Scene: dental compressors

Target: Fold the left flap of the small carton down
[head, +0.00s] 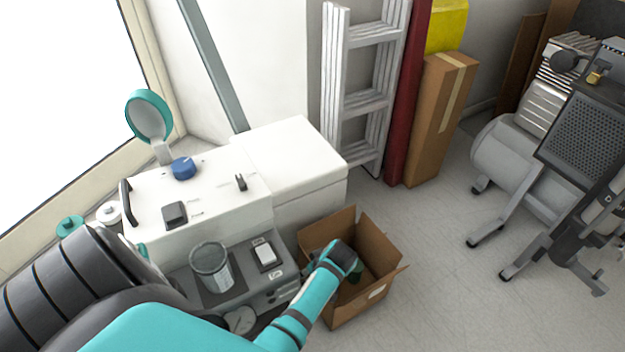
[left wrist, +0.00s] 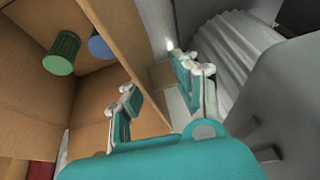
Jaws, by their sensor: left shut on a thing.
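The small carton (head: 350,308) stands open on the floor, right of the white machine. My left gripper (head: 343,256) reaches over its left side; its fingers are hidden in the head view. In the left wrist view, a brown cardboard panel (left wrist: 135,50), seemingly the left flap, runs between the two fingers of my left gripper (left wrist: 158,97). The gripper is shut on it. A green ribbed cylinder (left wrist: 62,52) and a blue round item (left wrist: 100,46) are inside the carton. My arm hides part of the carton's left side. My right gripper is not in view.
The white machine (head: 290,160) with a cup (head: 211,268) on its grey ledge is close left of the carton. A ladder (head: 365,90) and a tall carton (head: 440,120) stand behind. A grey compressor (head: 520,165) is at right. Floor right of the carton is clear.

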